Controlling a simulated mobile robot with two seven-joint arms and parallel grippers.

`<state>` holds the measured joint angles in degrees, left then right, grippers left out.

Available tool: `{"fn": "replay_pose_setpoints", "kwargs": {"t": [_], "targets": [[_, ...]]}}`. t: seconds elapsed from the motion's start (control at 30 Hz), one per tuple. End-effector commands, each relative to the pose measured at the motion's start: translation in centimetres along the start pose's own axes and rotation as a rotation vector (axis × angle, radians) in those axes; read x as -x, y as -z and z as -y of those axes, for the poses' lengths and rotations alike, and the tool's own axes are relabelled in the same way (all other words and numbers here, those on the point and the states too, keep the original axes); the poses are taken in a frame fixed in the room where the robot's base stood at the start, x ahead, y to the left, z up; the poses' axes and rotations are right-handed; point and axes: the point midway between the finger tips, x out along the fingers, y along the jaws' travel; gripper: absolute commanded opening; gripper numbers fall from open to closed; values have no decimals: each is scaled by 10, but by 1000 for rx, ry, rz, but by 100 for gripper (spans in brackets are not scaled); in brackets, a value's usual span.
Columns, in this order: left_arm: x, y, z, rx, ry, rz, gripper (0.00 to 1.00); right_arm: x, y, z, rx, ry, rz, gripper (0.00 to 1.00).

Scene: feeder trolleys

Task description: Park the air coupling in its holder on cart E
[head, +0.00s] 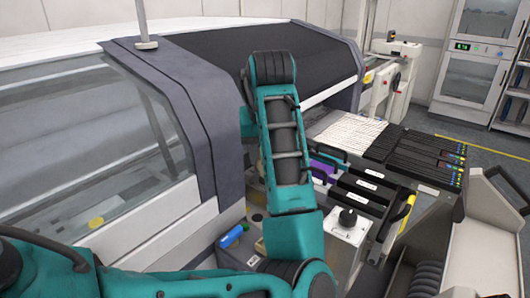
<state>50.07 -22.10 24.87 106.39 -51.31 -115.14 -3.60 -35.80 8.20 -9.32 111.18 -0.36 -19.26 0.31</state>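I cannot make out the air coupling or its holder for certain. A trolley with a bank of feeders (385,145) stands to the right of the machine, but no letter on it can be read, so I cannot tell if it is cart E. A small blue part (232,236) sits low beside the machine's front, left of my teal arm; I cannot tell what it is. My teal arm rises through the middle of the view and hides what lies behind it. Neither gripper's fingers show.
A grey box with a black knob (347,217) stands right of my arm. Dark slots with labels and a yellow handle (407,212) lie beside it. The machine's glass cover (80,150) fills the left.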

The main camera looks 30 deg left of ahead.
Motion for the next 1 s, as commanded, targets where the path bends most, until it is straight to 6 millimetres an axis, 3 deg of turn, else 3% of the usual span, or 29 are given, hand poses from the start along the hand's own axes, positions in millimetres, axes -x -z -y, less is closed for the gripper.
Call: {"fn": "replay_pose_setpoints", "kwargs": {"t": [0.17, 0.27, 0.43, 0.6, 0.8, 1.0], "targets": [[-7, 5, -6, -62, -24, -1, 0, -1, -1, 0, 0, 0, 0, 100], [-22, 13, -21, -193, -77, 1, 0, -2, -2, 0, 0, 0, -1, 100], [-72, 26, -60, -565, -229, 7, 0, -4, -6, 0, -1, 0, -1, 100], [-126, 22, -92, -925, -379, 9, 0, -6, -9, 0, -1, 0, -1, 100], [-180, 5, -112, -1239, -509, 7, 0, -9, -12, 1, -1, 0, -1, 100], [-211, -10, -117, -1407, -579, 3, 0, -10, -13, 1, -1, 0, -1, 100]]}}
